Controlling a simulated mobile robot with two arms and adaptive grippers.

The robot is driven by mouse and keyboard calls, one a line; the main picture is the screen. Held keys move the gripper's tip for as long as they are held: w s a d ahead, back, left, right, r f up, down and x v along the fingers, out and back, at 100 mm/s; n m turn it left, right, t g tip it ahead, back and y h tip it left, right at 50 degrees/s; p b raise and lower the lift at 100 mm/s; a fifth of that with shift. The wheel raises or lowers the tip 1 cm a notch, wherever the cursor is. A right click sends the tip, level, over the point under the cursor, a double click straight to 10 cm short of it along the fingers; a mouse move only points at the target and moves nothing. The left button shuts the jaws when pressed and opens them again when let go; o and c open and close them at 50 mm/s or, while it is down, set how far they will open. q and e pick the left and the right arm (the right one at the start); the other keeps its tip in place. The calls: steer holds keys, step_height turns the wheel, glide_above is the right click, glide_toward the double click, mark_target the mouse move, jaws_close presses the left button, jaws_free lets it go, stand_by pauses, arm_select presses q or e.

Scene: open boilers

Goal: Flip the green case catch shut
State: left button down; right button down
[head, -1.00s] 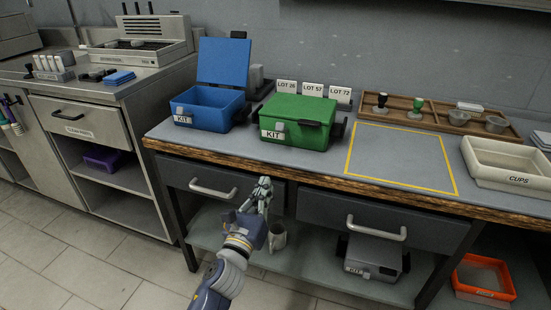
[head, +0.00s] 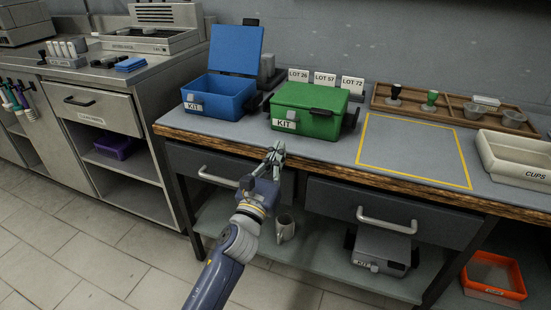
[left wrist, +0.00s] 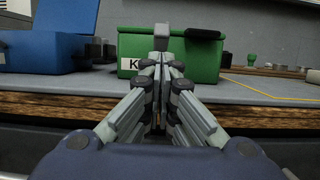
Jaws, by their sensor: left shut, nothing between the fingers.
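The green case (head: 300,98) stands on the bench with its lid down and a white KIT label on its front. Its small grey catch (head: 291,115) is at the front, above the label; it seems to stick out, but its exact angle is too small to tell. In the left wrist view, a grey block that looks like the catch (left wrist: 161,30) shows just above my fingertips, in front of the green case (left wrist: 205,62). My left gripper (head: 277,151) is shut and empty, at the bench's front edge, short of the case and apart from it. My right gripper is out of view.
An open blue case (head: 222,92) stands left of the green one. Lot cards (head: 325,79) stand behind. A yellow-outlined area (head: 415,150) to the right is clear. A cups tray (head: 520,172) lies far right. Drawer handles (head: 387,221) jut out below the bench.

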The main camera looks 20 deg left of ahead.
mark_target(294, 116)
arm_select(q)
steer(key=shift+x, duration=3.25)
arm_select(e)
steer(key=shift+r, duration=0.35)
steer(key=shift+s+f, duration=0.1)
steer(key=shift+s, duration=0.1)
